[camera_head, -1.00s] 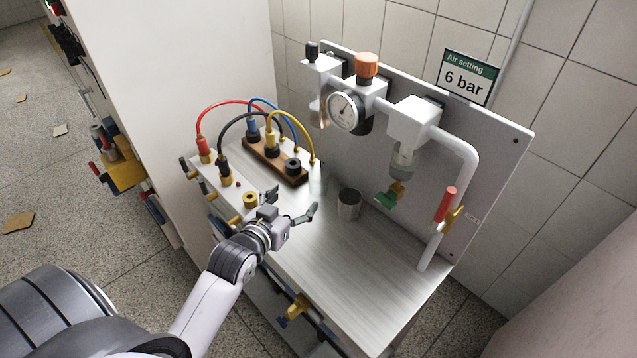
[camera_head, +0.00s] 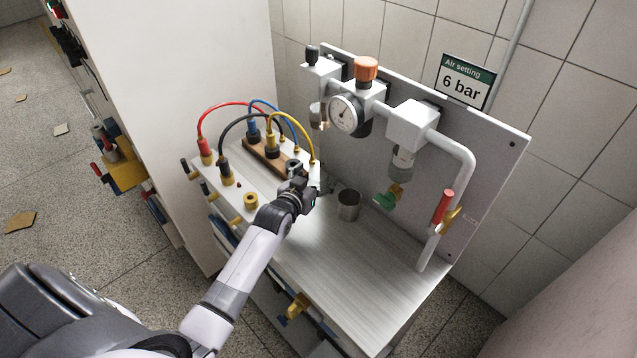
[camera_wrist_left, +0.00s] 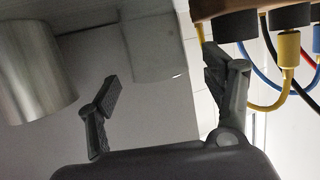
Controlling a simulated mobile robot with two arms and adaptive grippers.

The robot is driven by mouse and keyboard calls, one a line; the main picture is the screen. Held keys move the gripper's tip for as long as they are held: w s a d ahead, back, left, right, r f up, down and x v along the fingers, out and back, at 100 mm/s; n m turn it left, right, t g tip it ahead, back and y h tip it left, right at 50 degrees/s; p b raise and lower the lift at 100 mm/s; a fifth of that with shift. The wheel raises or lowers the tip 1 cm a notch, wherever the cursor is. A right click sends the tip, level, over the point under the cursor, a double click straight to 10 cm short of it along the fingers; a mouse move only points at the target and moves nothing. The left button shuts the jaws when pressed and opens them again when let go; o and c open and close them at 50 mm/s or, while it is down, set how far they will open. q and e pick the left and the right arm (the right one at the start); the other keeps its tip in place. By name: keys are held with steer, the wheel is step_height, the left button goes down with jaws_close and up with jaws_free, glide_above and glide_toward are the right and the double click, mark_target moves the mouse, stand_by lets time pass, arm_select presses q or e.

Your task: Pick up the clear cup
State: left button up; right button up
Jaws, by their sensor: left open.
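The clear cup (camera_wrist_left: 157,48) shows in the left wrist view as a faint see-through tumbler with a pale rim. It is ahead of my left gripper (camera_wrist_left: 163,88), between the lines of its two spread fingers, and I see no contact. In the head view my left gripper (camera_head: 305,183) is over the bench, just left of a metal cup, and largely hides the clear cup. The left gripper is open and empty. My right gripper is not in view.
The metal cup (camera_head: 349,205) stands to the right; it also shows in the left wrist view (camera_wrist_left: 36,70). The front bench top (camera_head: 350,270) is clear.

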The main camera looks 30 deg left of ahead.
arm_select(q)
steer(key=shift+x, duration=1.25)
steer(key=c, duration=1.1)
steer(key=shift+o, duration=0.2)
